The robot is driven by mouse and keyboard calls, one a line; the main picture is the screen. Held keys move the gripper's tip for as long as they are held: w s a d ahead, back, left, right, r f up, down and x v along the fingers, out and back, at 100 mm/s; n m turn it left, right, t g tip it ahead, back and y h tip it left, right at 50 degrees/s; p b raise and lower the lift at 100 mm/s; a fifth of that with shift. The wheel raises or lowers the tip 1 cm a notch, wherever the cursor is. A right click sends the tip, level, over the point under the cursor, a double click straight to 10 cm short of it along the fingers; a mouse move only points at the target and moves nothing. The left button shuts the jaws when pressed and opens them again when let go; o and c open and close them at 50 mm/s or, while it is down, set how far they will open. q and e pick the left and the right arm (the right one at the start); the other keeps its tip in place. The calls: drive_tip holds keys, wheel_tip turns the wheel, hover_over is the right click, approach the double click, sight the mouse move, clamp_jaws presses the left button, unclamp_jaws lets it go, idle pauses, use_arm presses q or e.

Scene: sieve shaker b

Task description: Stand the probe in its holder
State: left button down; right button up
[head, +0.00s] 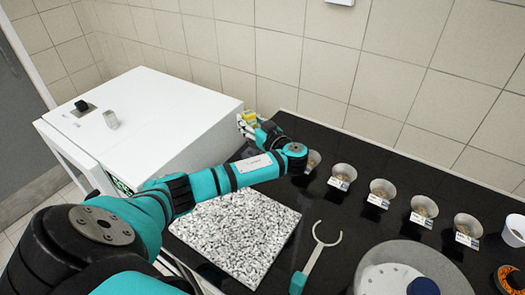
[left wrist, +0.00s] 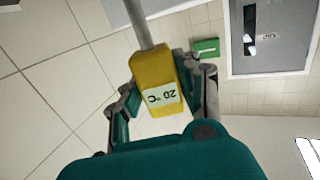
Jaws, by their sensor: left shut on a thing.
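The probe has a yellow handle (left wrist: 152,75) with a white "20 °C" label and a grey metal rod (left wrist: 139,22). In the left wrist view the fingers of my left gripper (left wrist: 158,90) are shut on the handle, one on each side. The rod runs out beyond the fingers toward the picture's top edge. In the head view my left gripper (head: 250,124) is at the right end of the white cabinet, near the tiled wall, with the yellow handle (head: 250,116) showing in it. I cannot pick out the holder for certain. My right gripper is not in view.
The white cabinet (head: 165,120) bears a small grey block (head: 111,119) and a black knob (head: 82,105). The black worktop (head: 345,225) bears a speckled slab (head: 235,235), a forked tool (head: 312,262), a row of several labelled cups (head: 383,189) and a round grey device (head: 435,262).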

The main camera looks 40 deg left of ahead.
sight(250, 142)
use_arm(q)
drive_tip(key=shift+w+f+p, duration=0.2)
drive_tip(key=shift+f+p, duration=0.25)
drive_tip(key=shift+f, duration=0.4)
drive_tip(key=f, duration=0.2)
drive_tip(key=s+f, duration=0.1)
drive_tip(key=f, duration=0.1)
drive_tip(key=shift+f+p, duration=0.1)
drive_tip(key=shift+p, duration=0.3)
drive_tip(key=shift+w+f, duration=0.2)
drive_tip(key=shift+f, duration=1.6)
drive_tip(key=c, duration=1.3)
unclamp_jaws()
drive_tip(key=o, duration=0.4)
drive_tip(key=b+v, duration=0.2)
drive_tip(key=v, duration=1)
drive_tip(key=shift+b, duration=0.4)
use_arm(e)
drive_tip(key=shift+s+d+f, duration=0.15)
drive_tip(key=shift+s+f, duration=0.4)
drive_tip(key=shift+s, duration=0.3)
